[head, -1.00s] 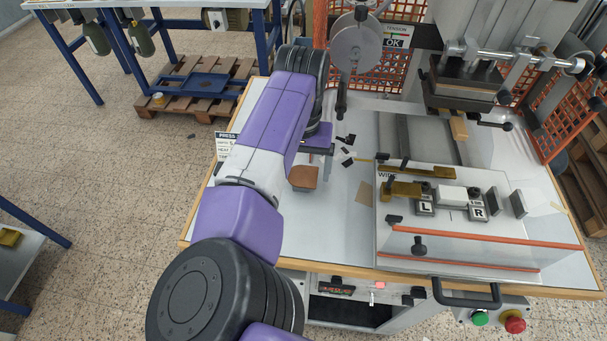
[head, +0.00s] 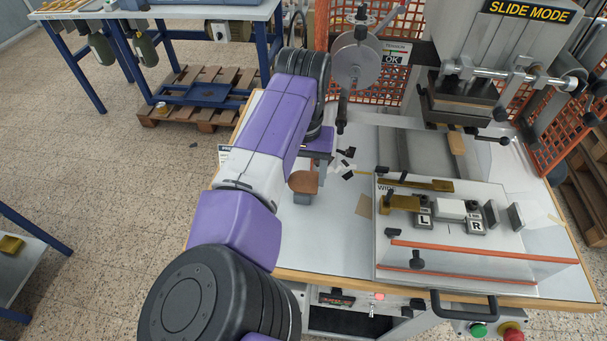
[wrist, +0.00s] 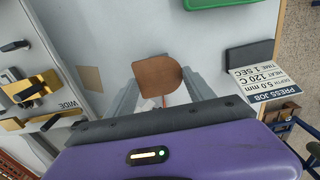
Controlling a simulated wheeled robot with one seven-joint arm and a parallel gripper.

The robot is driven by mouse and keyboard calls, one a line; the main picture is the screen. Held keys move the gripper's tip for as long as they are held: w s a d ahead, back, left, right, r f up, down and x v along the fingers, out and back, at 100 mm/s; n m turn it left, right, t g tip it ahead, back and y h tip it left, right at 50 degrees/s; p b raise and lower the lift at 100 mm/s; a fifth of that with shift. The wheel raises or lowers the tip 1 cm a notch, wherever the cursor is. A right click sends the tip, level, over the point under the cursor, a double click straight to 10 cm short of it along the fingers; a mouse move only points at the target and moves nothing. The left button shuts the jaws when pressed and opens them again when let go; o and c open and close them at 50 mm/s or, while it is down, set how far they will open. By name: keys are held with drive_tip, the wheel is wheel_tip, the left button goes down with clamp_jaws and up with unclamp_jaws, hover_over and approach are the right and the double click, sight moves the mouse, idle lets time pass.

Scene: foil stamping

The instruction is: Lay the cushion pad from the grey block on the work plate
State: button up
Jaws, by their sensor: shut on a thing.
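A brown pad (wrist: 158,76) with one rounded end sits at the fingertips of my gripper (wrist: 163,101) in the wrist view. The two grey fingers are shut on its narrow lower part. In the head view the pad (head: 303,182) shows just below my arm, over the left part of the white table; its height above the table is hard to tell. A dark grey block (wrist: 250,53) lies right of the pad in the wrist view, with nothing visible on top. The white work plate (head: 480,240) marked WIDE, with L and R blocks, is right of my gripper.
Brass bars (head: 415,186) and clamps stand on the plate. A tan square (head: 364,206) and small dark pieces (head: 347,163) lie between it and my arm. A press head (head: 460,100) hangs behind. A green object (wrist: 215,3) is at the wrist view's top edge.

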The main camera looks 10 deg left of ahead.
sight(304, 179)
wheel_tip(304, 179, up, 18)
